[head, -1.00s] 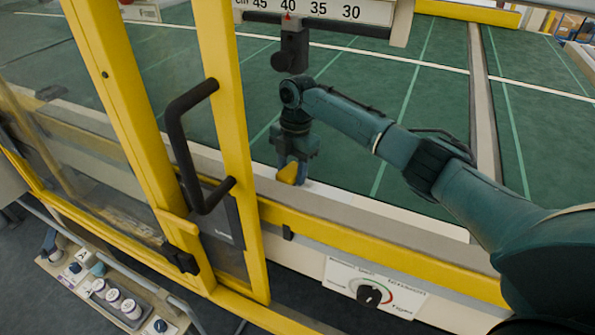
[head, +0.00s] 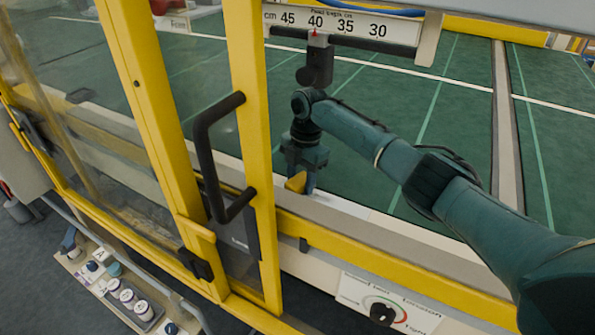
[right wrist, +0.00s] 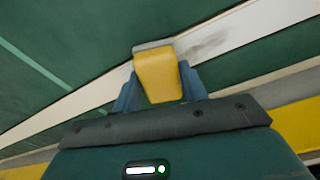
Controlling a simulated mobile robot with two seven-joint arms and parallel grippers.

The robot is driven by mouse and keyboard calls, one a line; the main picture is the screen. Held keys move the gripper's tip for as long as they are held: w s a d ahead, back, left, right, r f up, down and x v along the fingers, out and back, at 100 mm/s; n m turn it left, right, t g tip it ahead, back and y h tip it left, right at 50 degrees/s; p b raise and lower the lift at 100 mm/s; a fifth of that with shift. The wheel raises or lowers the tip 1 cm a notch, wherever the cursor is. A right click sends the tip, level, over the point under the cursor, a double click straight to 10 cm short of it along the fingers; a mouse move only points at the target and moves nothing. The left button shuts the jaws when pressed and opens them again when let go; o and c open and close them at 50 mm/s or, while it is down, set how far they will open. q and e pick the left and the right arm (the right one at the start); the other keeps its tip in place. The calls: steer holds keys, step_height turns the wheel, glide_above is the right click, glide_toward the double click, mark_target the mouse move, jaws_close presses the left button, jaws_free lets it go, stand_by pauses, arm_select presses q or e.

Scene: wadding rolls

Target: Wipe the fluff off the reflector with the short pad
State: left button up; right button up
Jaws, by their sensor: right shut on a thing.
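The short pad, a yellow block (head: 297,183) with a grey pad edge, is in my right gripper (head: 303,178). In the right wrist view the block (right wrist: 158,78) sits between the two blue-green fingers (right wrist: 160,88), which are shut on it. The reflector seems to be the long white strip (right wrist: 262,20) running along the edge of the green surface; it also shows in the head view (head: 352,208). A grey smudge of fluff (right wrist: 210,41) lies on the strip just right of the pad's grey edge. Whether the pad touches the strip is unclear. My left gripper is out of view.
A yellow-framed glass door with a black handle (head: 205,150) stands left of my right arm. A black block (head: 315,66) hangs under a ruler (head: 345,27) behind the gripper. A dial panel (head: 385,306) is in front; a tray of jars (head: 120,292) is lower left.

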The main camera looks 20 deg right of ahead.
mark_target(352, 210)
steer(key=shift+s+d+p, duration=0.95)
steer(key=shift+s, duration=0.05)
steer(key=shift+s+d+f, duration=0.1)
steer(key=shift+s+d, duration=0.3)
steer(key=shift+s, duration=0.05)
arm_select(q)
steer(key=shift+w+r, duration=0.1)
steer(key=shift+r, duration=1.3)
arm_select(e)
steer(key=shift+s+d, duration=1.6)
steer(key=shift+s, duration=0.25)
steer(key=shift+s+d, duration=1.55)
steer(key=shift+s, duration=0.3)
steer(key=shift+r, duration=3.1)
steer(key=shift+r, duration=0.1)
step_height(352, 210, up, 3)
steer(key=shift+f, duration=0.1)
